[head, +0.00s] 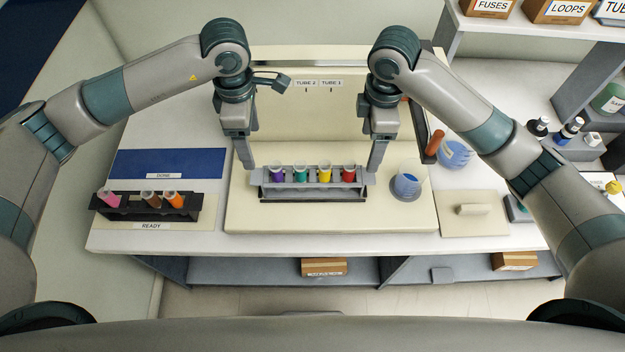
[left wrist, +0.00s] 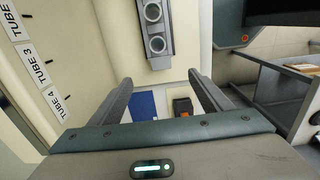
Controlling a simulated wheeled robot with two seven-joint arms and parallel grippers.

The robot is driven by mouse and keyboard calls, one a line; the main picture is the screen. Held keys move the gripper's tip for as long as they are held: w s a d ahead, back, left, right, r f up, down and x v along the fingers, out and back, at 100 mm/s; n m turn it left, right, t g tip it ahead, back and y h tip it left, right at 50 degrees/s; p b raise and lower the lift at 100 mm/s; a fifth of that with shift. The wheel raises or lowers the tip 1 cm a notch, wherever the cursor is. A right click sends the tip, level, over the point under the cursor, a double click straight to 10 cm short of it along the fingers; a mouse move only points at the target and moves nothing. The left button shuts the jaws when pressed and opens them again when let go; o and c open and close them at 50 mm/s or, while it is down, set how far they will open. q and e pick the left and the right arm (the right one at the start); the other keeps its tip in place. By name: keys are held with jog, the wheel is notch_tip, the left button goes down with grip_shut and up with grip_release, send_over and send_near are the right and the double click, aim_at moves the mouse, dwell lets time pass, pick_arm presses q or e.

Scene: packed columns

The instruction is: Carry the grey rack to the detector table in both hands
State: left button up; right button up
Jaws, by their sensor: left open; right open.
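The grey rack (head: 305,192) stands upright on a beige base. It holds purple, green, yellow and red tubes. In the left wrist view the rack (left wrist: 156,60) shows its end and two round tube tops, in line with the gap between the fingers. My left gripper (head: 247,166) is open, pointing down at the rack's left end; it also shows in the left wrist view (left wrist: 160,82). My right gripper (head: 374,168) is open, pointing down at the rack's right end. I cannot tell whether either touches the rack. I cannot identify the detector table.
A black rack (head: 145,209) with several tubes stands at left on the READY area, in front of the blue DONE mat (head: 170,164). A blue-filled beaker (head: 407,187) stands just right of the grey rack. A panel labelled TUBE (head: 315,120) rises behind.

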aim_at(260, 175)
pick_arm(q)
notch_tip(260, 175, down, 16)
jog(key=shift+s, duration=0.1)
pick_arm(e)
notch_tip(260, 175, down, 16)
jog(key=shift+s, duration=0.1)
pick_arm(q)
jog(key=c, duration=1.3)
pick_arm(e)
jog(key=c, duration=1.3)
